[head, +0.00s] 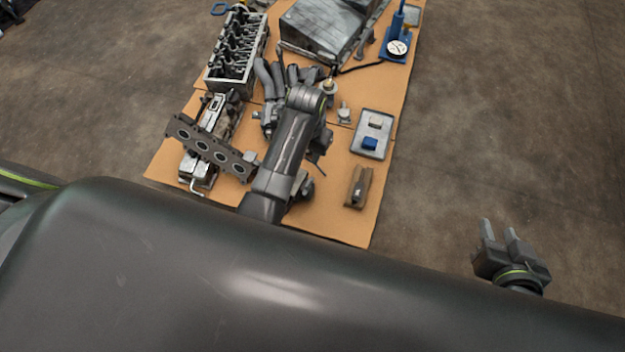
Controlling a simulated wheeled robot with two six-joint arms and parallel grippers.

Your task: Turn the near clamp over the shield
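A grey sheet-metal piece (322,25), which looks like the shield, lies at the top of the cardboard. A small grey part beside its right edge (367,42) may be a clamp; I cannot tell which way it is turned. My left arm reaches in over the middle of the cardboard. Dark parts under it look like my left gripper (318,150), mostly hidden by the arm, so its fingers are unclear. My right gripper (500,233) is over bare floor at the right, its two fingers apart and empty, far from the shield.
A cylinder head (238,48), curved pipes (268,78) and a gasket plate (210,148) lie at the left. A tray (371,152) with a blue piece, a wooden block (358,188) and a blue pump with a gauge (398,47) are at the right.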

